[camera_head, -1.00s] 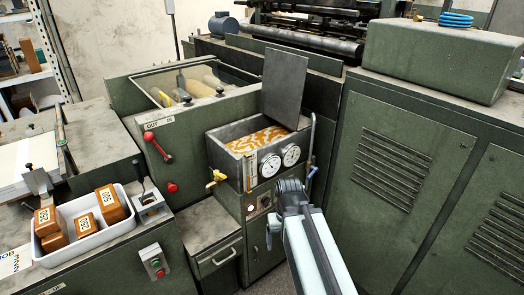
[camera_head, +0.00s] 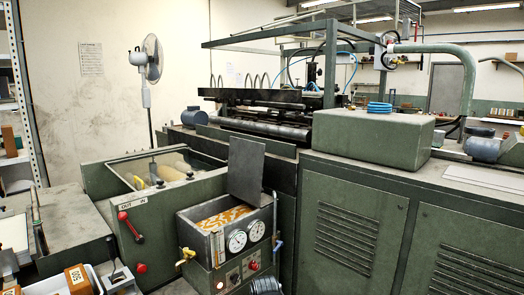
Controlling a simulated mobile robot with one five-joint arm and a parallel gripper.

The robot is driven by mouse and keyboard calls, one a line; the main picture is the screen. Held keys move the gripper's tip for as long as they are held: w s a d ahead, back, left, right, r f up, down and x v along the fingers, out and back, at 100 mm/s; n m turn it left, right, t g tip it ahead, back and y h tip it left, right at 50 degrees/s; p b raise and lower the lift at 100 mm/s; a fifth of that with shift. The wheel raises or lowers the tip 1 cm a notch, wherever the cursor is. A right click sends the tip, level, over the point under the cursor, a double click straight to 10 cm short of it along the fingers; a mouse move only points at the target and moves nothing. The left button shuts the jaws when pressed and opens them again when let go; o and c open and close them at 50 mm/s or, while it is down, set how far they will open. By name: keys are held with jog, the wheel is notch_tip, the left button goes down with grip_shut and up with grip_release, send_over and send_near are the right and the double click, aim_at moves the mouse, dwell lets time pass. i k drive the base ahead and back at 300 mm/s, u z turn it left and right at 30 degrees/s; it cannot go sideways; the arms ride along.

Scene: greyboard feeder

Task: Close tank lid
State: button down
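The tank (camera_head: 185,232) is an open grey metal box with orange and white mottled contents (camera_head: 224,217), two round gauges and a yellow tap on its left side. Its lid (camera_head: 246,169) is a dark flat plate standing upright at the tank's back edge, so the tank is open.
A roller unit with a red-knobbed lever (camera_head: 124,216) stands left of the tank. A green cabinet (camera_head: 345,225) with louvres stands to the right, with a green box (camera_head: 373,138) on top. A white tray with orange blocks (camera_head: 77,278) is at the lower left.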

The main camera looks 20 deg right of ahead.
aim_at(246, 162)
jog(key=k, duration=0.55)
jog(key=z, duration=0.7)
jog(key=i, duration=1.25)
jog(key=u, duration=1.55)
